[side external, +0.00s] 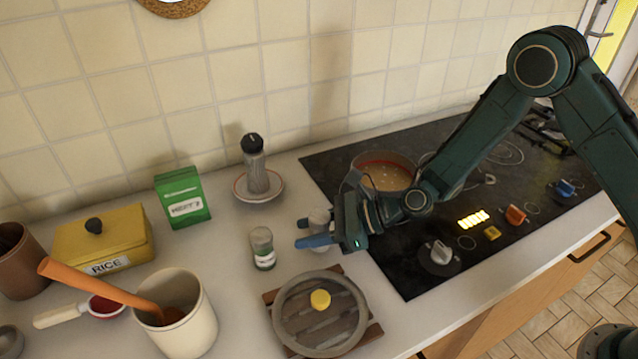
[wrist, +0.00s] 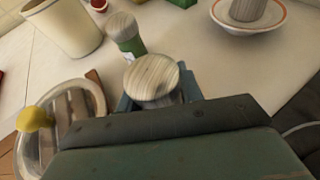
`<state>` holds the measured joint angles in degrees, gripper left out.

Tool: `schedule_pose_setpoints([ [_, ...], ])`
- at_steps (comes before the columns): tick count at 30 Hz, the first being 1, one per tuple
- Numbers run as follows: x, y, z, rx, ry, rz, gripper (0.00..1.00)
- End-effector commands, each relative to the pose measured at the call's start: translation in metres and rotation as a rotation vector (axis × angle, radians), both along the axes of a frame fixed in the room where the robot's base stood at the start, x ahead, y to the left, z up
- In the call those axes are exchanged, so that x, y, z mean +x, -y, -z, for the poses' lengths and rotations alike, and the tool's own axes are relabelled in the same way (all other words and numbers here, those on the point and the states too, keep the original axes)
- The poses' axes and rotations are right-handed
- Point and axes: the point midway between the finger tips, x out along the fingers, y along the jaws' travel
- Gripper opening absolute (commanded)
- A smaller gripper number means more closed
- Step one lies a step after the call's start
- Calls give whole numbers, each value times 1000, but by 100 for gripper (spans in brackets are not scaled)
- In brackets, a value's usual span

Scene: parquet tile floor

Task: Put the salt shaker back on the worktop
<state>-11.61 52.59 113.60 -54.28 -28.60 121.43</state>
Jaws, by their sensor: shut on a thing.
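My gripper (side external: 318,232) is shut on a small shaker (side external: 319,216) with a pale, rounded top, which I take to be the salt shaker. In the wrist view its wood-like top (wrist: 152,82) sits between the fingers, and its lower body is hidden. It is over the pale worktop (side external: 235,240), beside the hob's left edge; I cannot tell whether its base touches the surface. A similar shaker (side external: 263,248) with a green band stands upright on the worktop just left of it, apart from my gripper; it also shows in the wrist view (wrist: 126,36).
A pot (side external: 384,174) stands on the black hob behind my gripper. A dark-topped mill (side external: 255,165) stands on a saucer (side external: 243,191). A round glass lid (side external: 285,303) with a yellow knob lies in front. A green box, rice box and cream crock (side external: 203,325) are left.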

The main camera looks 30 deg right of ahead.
Motion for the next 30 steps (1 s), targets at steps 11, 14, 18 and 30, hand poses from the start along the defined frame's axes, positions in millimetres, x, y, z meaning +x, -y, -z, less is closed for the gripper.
schedule_pose_setpoints([
  [11,0,0,5,1,0,0,12],
  [14,0,0,7,1,0,0,12],
  [18,0,0,9,0,0,0,12],
  [30,0,0,9,0,0,0,62],
])
